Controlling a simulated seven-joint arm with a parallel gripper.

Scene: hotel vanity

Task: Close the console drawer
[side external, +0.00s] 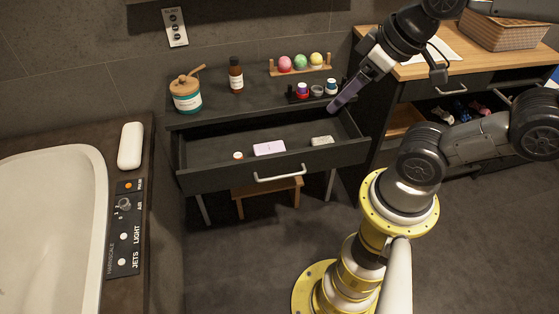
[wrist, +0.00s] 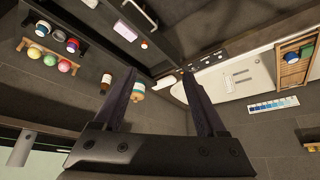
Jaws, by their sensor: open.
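The console drawer (side external: 215,177) is dark and pulled open under the console top (side external: 210,115). Its silver bar handle (side external: 278,175) is on the front face. Inside lie a pink box (side external: 269,148), a pale bar (side external: 321,140) and a small jar (side external: 238,155). My gripper (side external: 333,110) is open and empty, above the right rear part of the drawer, apart from the handle. In the wrist view both fingers of my gripper (wrist: 158,75) are spread with nothing held. The drawer handle (wrist: 140,14) and the pink box (wrist: 125,31) show near the top there.
On the console top stand a lidded jar (side external: 186,98), a brown bottle (side external: 236,78), a rack of coloured balls (side external: 301,68) and a dark tray of small jars (side external: 312,96). A wooden stool (side external: 268,190) is under the drawer. A bathtub (side external: 50,220) is at left; a wood-topped cabinet (side external: 425,68) at right.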

